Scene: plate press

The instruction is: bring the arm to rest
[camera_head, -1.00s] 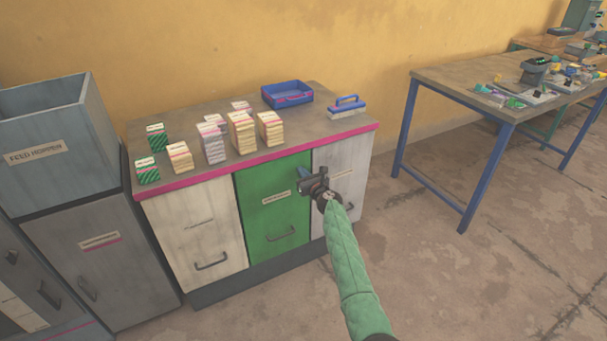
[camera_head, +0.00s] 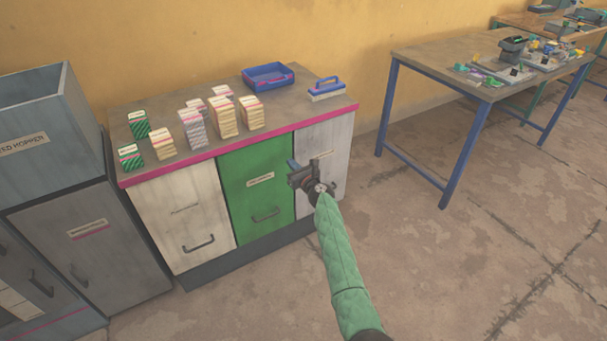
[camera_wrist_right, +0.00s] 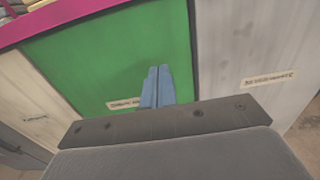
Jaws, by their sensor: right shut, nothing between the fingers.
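My right gripper (camera_head: 292,164) is in front of the cabinet, between the green drawer front (camera_head: 246,205) and the pale right-hand one (camera_head: 338,150), below the countertop edge. The green-sleeved right arm reaches up to it from the lower right. In the right wrist view its two blue fingers (camera_wrist_right: 157,87) are together with nothing between them, seen against the green front (camera_wrist_right: 100,55). The gap to the cabinet is hard to judge. My left gripper does not show.
The cabinet top (camera_head: 285,108) carries several stacks of cards (camera_head: 192,128), a blue tray (camera_head: 268,78) and a blue-handled brush (camera_head: 326,90). A grey hopper (camera_head: 50,135) stands at left. A blue-legged table (camera_head: 430,62) with small parts is at right. The floor (camera_head: 450,260) between is clear.

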